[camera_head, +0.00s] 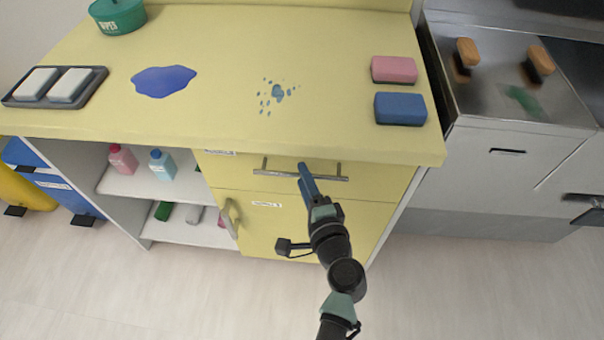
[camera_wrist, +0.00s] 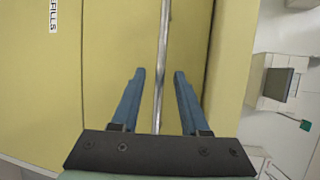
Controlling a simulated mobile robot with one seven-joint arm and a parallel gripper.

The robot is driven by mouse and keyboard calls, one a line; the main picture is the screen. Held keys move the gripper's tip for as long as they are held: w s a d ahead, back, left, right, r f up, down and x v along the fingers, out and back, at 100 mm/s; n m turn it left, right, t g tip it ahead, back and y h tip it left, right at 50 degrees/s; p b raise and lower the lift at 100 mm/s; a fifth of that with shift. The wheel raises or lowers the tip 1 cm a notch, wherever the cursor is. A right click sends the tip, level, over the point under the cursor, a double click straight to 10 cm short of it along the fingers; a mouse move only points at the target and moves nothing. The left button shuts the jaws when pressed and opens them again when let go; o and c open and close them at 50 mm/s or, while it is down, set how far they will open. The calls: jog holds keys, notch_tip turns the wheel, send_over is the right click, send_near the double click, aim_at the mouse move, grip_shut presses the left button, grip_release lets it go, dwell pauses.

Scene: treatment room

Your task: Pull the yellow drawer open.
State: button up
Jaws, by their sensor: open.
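The yellow drawer (camera_head: 231,178) is the upper front of the yellow cabinet, under the countertop, and looks closed. Its metal bar handle (camera_head: 272,173) runs left to right across the front. My gripper (camera_head: 302,168) is at the handle, right of the bar's middle, and partly hides it. In the wrist view the handle (camera_wrist: 163,45) runs upright in the picture, between the two blue fingers of my open gripper (camera_wrist: 159,72). Gaps show on both sides of the bar, and neither finger visibly touches it. I cannot tell how deep the bar sits between the fingers.
The countertop (camera_head: 220,118) overhangs the drawer. It bears a blue puddle (camera_head: 163,81), blue splatter (camera_head: 277,92) and pink (camera_head: 394,69) and blue (camera_head: 400,108) sponges. A cabinet door (camera_head: 265,228) is below. Open shelves stand left, a metal unit (camera_head: 490,170) right. Floor in front is clear.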

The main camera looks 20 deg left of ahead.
jog(key=shift+x, duration=1)
jog(key=shift+c, duration=0.2)
grip_shut()
dwell(0.6)
